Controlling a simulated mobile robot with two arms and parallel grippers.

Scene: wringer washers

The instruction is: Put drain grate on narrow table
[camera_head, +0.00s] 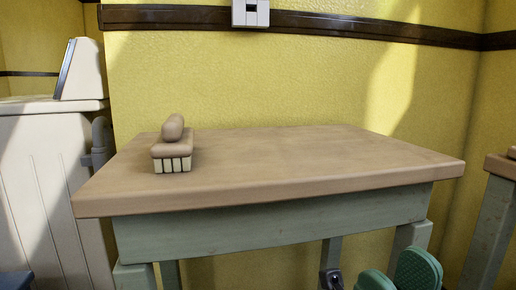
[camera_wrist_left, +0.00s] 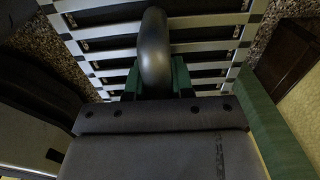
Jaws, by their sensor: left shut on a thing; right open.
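The narrow table (camera_head: 290,165) stands against the yellow wall in the head view, with a brown top and grey-green frame. In the left wrist view, my left gripper (camera_wrist_left: 155,80) is shut on the dark rounded handle of the drain grate (camera_wrist_left: 200,45), a frame of pale slats with dark gaps. The grate's far edge is cut off by the picture. My left gripper and the grate are not in the head view. My right gripper (camera_head: 397,275) shows low in the head view, its green fingers apart and empty, below the tabletop's front edge.
A brush (camera_head: 172,150) with a wooden back and pale bristles stands on the left of the tabletop. The middle and right of the top are clear. A white washer (camera_head: 45,175) stands at left, and another wooden-topped piece (camera_head: 500,168) at right.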

